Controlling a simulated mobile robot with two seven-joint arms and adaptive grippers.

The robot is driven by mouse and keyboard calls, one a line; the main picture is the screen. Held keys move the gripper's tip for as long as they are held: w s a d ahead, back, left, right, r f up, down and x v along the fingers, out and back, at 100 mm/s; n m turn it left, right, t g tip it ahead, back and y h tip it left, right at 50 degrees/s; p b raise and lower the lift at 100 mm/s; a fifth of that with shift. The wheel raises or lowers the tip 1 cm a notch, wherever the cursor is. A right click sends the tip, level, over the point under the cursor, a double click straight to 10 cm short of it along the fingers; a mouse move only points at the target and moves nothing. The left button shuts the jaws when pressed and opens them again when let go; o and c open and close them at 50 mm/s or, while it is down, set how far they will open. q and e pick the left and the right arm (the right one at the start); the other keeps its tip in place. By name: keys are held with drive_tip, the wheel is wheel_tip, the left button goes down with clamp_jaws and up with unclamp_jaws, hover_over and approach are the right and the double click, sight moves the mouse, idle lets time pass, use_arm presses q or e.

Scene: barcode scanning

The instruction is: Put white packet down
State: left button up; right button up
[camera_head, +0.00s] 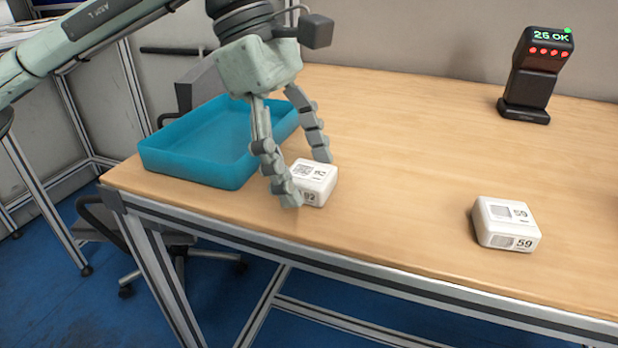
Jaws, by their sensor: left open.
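A white packet (317,178) with printed labels sits on the wooden table, just right of the blue tray. My left gripper (305,177) reaches down over it with its fingers spread open, one on the near left side and one on the far side of the packet. The near finger hides part of the packet's left side. I cannot tell whether the fingers touch it. A second white packet (507,224), marked 59, lies apart on the table at the right. My right gripper is not in view.
The blue tray (183,172) stands at the table's left end and looks empty. A black scanner (535,77) with a green display reading "OK" and red lights stands at the back right. The table (412,150) is clear between the packets and the scanner.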

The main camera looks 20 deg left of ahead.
use_arm(q)
drive_tip(key=shift+r, duration=0.1)
drive_tip(key=c, duration=1.5)
